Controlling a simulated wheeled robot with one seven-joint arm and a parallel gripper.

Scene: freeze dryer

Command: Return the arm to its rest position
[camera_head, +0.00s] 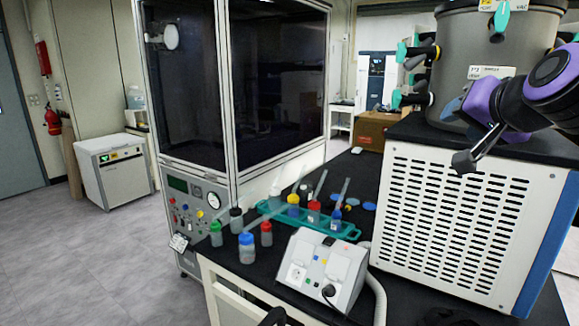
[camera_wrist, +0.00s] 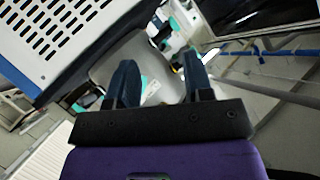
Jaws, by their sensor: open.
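My arm (camera_head: 552,78), with purple and dark sections, reaches in from the right edge in the head view. Its end is in front of the white vented case and the grey drum. My gripper (camera_wrist: 160,82) shows in the wrist view with two dark blue fingers spread apart. Nothing is held between them. The head view does not show the fingertips clearly.
The grey drum (camera_head: 478,48) with several teal-handled valves stands on the white vented case (camera_head: 455,215), close to my arm. A teal rack (camera_head: 268,208), several capped bottles and a white device (camera_head: 322,268) occupy the black bench. Floor (camera_head: 85,255) is open at left.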

